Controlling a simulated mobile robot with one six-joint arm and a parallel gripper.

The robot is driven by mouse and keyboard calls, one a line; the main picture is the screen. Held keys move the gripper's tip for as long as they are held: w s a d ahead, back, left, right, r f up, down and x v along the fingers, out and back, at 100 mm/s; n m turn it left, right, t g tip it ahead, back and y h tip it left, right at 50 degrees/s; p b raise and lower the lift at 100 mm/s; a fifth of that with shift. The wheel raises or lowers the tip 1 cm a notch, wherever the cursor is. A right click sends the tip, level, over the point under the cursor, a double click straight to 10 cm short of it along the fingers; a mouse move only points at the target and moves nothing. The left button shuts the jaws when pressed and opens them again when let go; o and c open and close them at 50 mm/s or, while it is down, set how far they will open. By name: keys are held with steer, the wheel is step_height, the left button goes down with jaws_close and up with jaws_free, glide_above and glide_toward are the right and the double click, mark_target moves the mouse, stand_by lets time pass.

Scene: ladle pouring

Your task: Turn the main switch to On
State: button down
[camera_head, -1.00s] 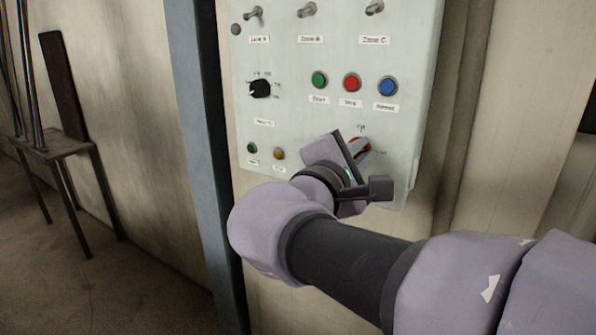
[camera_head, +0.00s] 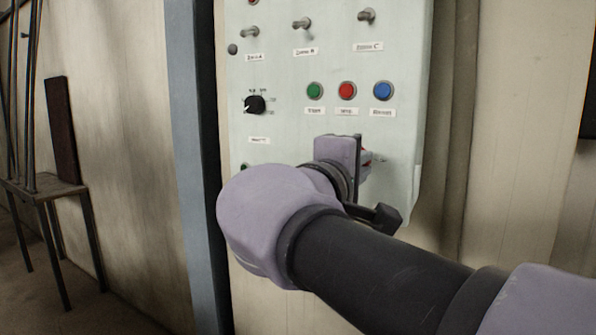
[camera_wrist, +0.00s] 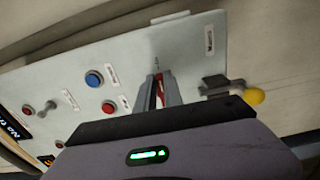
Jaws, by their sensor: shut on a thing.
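The main switch (camera_head: 367,156) is a red handle low on the right of the pale control panel (camera_head: 300,65).
Green (camera_head: 314,91), red (camera_head: 347,91) and blue (camera_head: 383,91) buttons sit above the switch. A black selector knob (camera_head: 255,104) is at left. In the wrist view a yellow knob (camera_wrist: 253,96) stands beside the panel edge. A table (camera_head: 40,187) stands far left.

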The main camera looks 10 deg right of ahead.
stand_by(0.4)
steer(key=c, duration=1.5)
jaws_free()
steer(key=shift+o, duration=0.2)
steer(key=p+v, duration=0.5)
steer(key=v, duration=1.2)
steer(key=shift+s+a, duration=0.15)
